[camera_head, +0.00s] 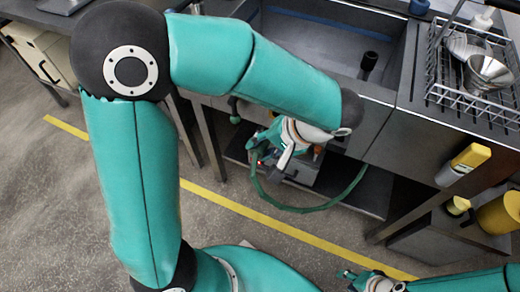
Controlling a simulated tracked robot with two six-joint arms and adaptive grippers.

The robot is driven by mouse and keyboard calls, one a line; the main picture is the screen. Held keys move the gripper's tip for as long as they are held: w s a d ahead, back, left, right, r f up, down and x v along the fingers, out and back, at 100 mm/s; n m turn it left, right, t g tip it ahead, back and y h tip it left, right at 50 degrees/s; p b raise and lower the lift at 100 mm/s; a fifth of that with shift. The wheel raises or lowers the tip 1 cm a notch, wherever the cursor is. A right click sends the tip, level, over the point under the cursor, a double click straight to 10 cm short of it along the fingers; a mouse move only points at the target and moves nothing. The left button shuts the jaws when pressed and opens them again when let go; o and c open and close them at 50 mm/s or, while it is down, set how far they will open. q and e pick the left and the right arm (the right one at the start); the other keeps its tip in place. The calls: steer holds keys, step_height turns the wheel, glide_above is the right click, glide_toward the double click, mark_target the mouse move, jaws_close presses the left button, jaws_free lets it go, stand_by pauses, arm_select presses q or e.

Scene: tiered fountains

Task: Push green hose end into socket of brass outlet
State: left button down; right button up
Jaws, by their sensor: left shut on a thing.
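The green hose (318,208) hangs in a loop below the sink unit. Its left side rises to my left gripper (260,158), which is shut on it beneath my bent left arm. The hose's right side goes up beside the lower shelf. The gripped hose end is too small and too covered to make out. I cannot make out the brass outlet or its socket; my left arm and gripper cover part of the area under the sink. My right gripper (350,278) is low at the bottom edge, apart from the hose; its jaw opening is unclear.
A dark sink (320,45) has a black upright drain piece (369,62). A wire rack (475,60) with metal bowls stands to its right. Yellow-topped containers (470,158) are at the right. A yellow line (240,208) crosses the open floor.

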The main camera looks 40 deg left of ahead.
arm_select(q)
steer(key=shift+w+a+p, duration=0.2)
steer(key=shift+w+a, duration=0.05)
steer(key=shift+w, duration=0.75)
steer(key=shift+w+a+p, duration=0.15)
steer(key=shift+w+a, duration=0.1)
steer(key=shift+w, duration=0.7)
stand_by(0.4)
steer(key=shift+w+a+p, duration=0.2)
steer(key=shift+w, duration=0.75)
steer(key=shift+w+a+p, duration=0.2)
steer(key=shift+w, duration=0.7)
steer(key=c, duration=0.7)
jaws_free()
steer(key=shift+c, duration=0.2)
steer(key=shift+r, duration=0.1)
steer(key=v, duration=1.1)
steer(key=shift+w+d+r, duration=0.1)
steer(key=shift+d+r, duration=0.15)
steer(key=shift+r, duration=0.1)
